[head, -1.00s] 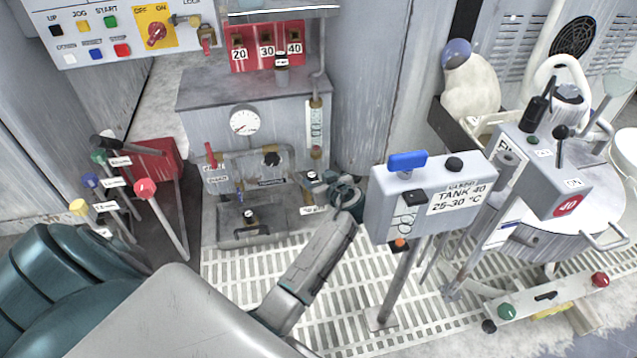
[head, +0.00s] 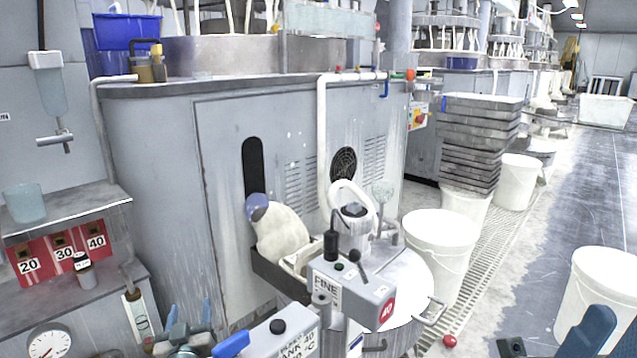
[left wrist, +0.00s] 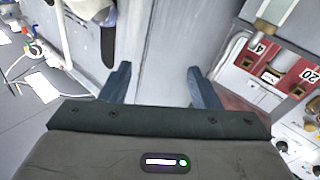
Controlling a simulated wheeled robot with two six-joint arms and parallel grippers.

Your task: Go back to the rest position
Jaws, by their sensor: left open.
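My left gripper (head: 188,312) is at the bottom of the head view, left of the middle. Its two blue fingers point up and stand apart. The left wrist view also shows the left gripper (left wrist: 158,78) with its fingers wide apart and nothing between them. A plain grey cabinet front lies beyond them. A dark blue part at the bottom right corner of the head view looks like a piece of my right gripper (head: 590,332). Most of it is cut off by the frame, and its jaws cannot be made out.
A grey TANK 40 box (head: 284,338) with a blue handle stands close right of my left gripper. Behind it is a FINE control box (head: 352,292). A red 20-30-40 panel (head: 62,251) is at left. White buckets (head: 440,243) line the right; the floor aisle there is open.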

